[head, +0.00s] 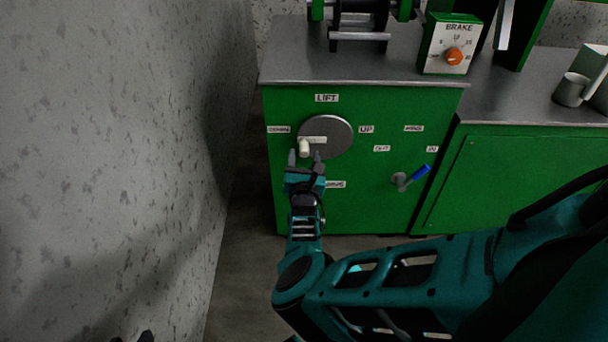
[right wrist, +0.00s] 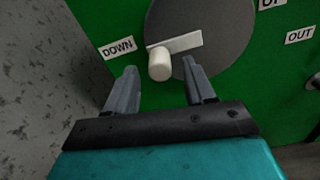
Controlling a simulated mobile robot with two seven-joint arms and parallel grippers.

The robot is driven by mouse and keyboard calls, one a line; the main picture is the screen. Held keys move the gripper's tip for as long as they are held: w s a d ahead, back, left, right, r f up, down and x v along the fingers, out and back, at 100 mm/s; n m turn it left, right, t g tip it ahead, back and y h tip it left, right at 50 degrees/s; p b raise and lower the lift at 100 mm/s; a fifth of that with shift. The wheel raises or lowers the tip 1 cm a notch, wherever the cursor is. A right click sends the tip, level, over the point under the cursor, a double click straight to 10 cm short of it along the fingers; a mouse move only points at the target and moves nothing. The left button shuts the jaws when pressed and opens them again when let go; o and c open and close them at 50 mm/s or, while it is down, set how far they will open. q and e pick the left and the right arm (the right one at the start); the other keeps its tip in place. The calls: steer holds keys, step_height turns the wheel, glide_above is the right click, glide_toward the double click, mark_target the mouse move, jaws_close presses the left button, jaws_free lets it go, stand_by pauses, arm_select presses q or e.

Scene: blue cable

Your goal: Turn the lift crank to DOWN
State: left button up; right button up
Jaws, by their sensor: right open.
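The lift crank is a round grey disc (head: 332,132) on the green cabinet front under the LIFT label (head: 326,98). Its pale handle knob (head: 304,148) sits at the disc's left side, and its arm points toward the DOWN label (head: 279,129). In the right wrist view the knob (right wrist: 159,66) and crank arm (right wrist: 180,42) show close to the DOWN label (right wrist: 118,47). My right gripper (head: 305,157) is open, its two fingers either side of and just short of the knob. The UP label (head: 366,129) is right of the disc.
A blue-handled lever (head: 414,176) is on the cabinet's lower right. A brake box (head: 450,45) with an orange knob stands on the grey top. A speckled wall (head: 110,150) rises close on the left. A metal mug (head: 571,90) stands at the right.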

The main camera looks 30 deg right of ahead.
arm_select(q)
steer(key=shift+y, duration=0.4)
steer(key=shift+s+a+r+p, duration=0.25)
steer(key=shift+r+p, duration=0.65)
steer(key=shift+p, duration=0.5)
steer(key=shift+s+a+r+p, duration=0.1)
steer(key=shift+a+r+p, duration=0.25)
steer(key=shift+r+p, duration=0.85)
steer(key=shift+s+a+r+p, duration=0.25)
steer(key=shift+r+p, duration=0.4)
steer(key=shift+p, duration=1)
arm_select(e)
steer(key=v, duration=1.1)
arm_select(q)
steer(key=shift+w+r, duration=0.2)
steer(key=shift+w, duration=0.1)
steer(key=shift+d, duration=0.1)
